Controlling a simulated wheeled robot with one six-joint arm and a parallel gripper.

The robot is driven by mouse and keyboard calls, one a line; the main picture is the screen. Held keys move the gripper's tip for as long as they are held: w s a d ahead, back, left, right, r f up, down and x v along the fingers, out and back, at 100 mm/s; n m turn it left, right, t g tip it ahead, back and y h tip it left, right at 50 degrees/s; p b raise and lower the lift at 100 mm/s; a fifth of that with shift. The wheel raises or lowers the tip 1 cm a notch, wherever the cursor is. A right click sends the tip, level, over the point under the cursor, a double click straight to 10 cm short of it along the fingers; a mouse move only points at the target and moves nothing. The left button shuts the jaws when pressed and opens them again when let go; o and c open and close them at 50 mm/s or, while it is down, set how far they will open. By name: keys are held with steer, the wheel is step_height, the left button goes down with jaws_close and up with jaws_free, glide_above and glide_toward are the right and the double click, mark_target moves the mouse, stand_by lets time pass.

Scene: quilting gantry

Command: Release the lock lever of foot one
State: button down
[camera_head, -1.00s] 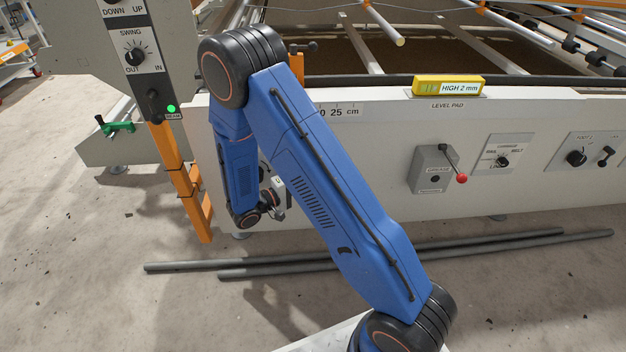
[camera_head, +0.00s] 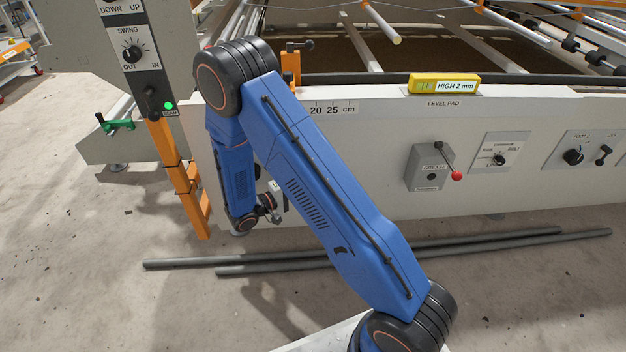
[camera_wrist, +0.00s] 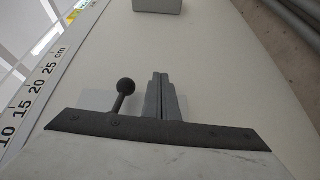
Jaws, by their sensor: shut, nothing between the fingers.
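In the wrist view a black ball-ended lever (camera_wrist: 125,88) stands out from the white machine panel; its base is hidden behind a dark bar. I cannot read a label there, so I cannot tell whether it is foot one's lever. My gripper (camera_wrist: 160,80) shows as grey fingers shut together with nothing between them, just right of the lever and apart from it in the picture. In the head view the end of my arm is low by the panel's left end, and my blue arm covers much of that area. The fingers are not clear there.
To the right on the panel are a grease box with a red-knobbed lever (camera_head: 457,176), a selector plate (camera_head: 501,154) and another knob-and-lever plate (camera_head: 592,150). Orange uprights (camera_head: 180,175) stand left of my arm. Dark rods (camera_head: 400,252) lie on the floor.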

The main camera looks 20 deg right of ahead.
steer(key=s+a+f, duration=0.2)
steer(key=a+f, duration=0.1)
steer(key=a, duration=0.6)
steer(key=shift+s+a+f, duration=0.15)
steer(key=shift+a+f, duration=0.1)
steer(key=shift+f, duration=0.15)
steer(key=s+d+r+m+g+y, duration=0.1)
steer(key=s+d+r+g+y, duration=0.25)
steer(key=s+d+r, duration=0.4)
steer(key=s+d+r+m+g+y, duration=0.25)
steer(key=s+d+r+y, duration=0.2)
steer(key=r, duration=0.65)
steer(key=s+r+n+t+y, duration=0.1)
steer(key=s+r+t+y, duration=0.2)
steer(key=s+r, duration=0.3)
steer(key=s+a+r+n+t+y, duration=0.1)
steer(key=s+r+t+y, duration=0.3)
steer(key=s, duration=0.8)
steer(key=shift+s+a+r+y, duration=0.15)
steer(key=shift+r+y, duration=0.9)
steer(key=shift+y, duration=0.25)
